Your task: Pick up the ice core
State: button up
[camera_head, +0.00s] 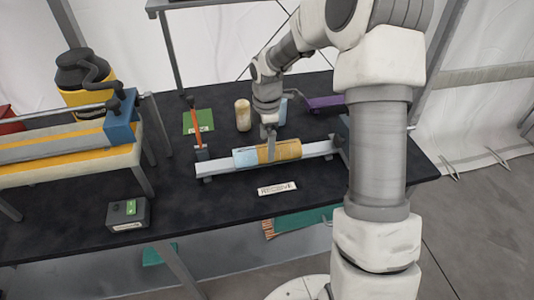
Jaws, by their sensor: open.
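The ice core appears to be the light-blue and tan-yellow cylinder (246,157) lying lengthwise on a pale metal rail or tray (212,168) on the black table. My gripper (268,150) points down over the middle of this cylinder, at the join of its blue and yellow parts. The gripper is open. One finger shows in front of the cylinder; the other is hidden behind it or behind the wrist. I cannot tell whether the fingers touch the cylinder.
A "RECEIVE" label (277,188) lies in front of the rail. An orange-handled tool (196,128) stands at its left end. A tan cylinder (243,115) and a purple object (325,102) are behind. A grey box (128,213) and a blue-ended machine (121,122) are at left.

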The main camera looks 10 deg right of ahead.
jog(key=f, duration=0.4)
jog(key=shift+w+f, duration=0.25)
jog(key=shift+f, duration=0.15)
grip_shut()
